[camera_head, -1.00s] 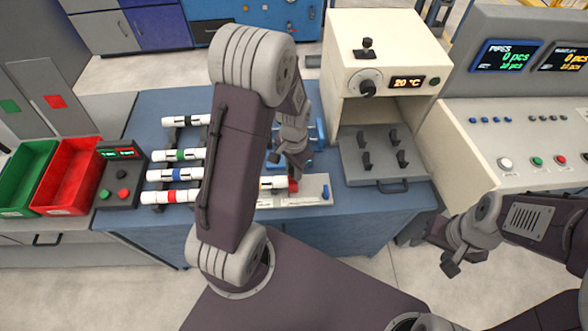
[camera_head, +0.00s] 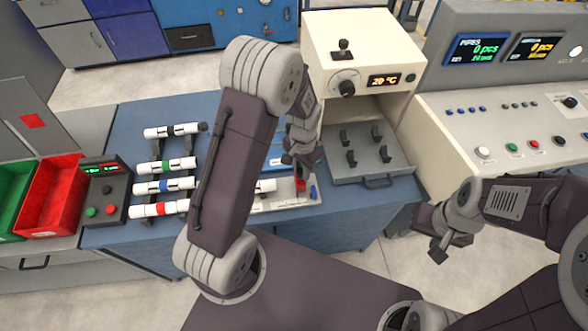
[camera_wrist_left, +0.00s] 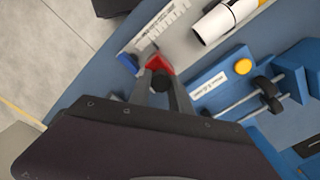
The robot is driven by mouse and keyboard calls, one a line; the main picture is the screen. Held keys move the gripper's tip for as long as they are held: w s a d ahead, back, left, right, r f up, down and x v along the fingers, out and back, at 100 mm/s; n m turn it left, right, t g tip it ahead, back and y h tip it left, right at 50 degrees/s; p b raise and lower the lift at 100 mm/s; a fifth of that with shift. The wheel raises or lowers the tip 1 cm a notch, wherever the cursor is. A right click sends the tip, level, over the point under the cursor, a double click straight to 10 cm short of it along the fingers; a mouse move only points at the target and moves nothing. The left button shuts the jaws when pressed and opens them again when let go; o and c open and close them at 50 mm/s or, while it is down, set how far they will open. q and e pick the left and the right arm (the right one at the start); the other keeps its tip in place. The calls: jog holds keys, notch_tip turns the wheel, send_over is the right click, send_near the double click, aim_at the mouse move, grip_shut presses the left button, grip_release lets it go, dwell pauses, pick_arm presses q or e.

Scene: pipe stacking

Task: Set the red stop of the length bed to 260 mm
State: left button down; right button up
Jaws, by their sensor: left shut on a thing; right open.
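The length bed (camera_head: 272,204) is a pale plate at the front edge of the blue worktop. A white pipe (camera_head: 266,186) lies on it; in the left wrist view this pipe (camera_wrist_left: 213,25) shows black and orange bands. My left gripper (camera_wrist_left: 158,80) is shut on the red stop (camera_wrist_left: 156,63), which also shows in the head view (camera_head: 301,184), near the bed's blue end piece (camera_head: 314,191). The scale strip (camera_wrist_left: 168,25) is partly visible, but its numbers are too small to read. My right gripper (camera_head: 439,247) is open and empty, right of the worktop.
Several banded pipes (camera_head: 165,186) lie on a rack left of my left arm. A blue fixture with a yellow button (camera_wrist_left: 243,66) stands beside the bed. An oven (camera_head: 360,55) with a pegged tray (camera_head: 372,170) stands to the right. Green and red bins are at far left.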

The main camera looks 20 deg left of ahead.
pick_arm(q)
jog(key=c, duration=1.2)
grip_release()
jog(key=shift+w+d, duration=0.1)
jog(key=shift+d, duration=0.15)
notch_tip(320, 180, up, 9)
jog(key=shift+r, duration=0.1)
jog(key=s+n, duration=0.1)
jog(key=s, duration=0.3)
jog(key=s+a+n, duration=0.1)
jog(key=s+n, duration=0.1)
jog(key=s, duration=0.1)
jog(key=s+n+t, duration=0.1)
jog(key=s, duration=0.3)
jog(key=shift+s+a+f+n, duration=0.3)
jog(key=shift+a+n, duration=0.05)
jog(key=shift+n, duration=0.05)
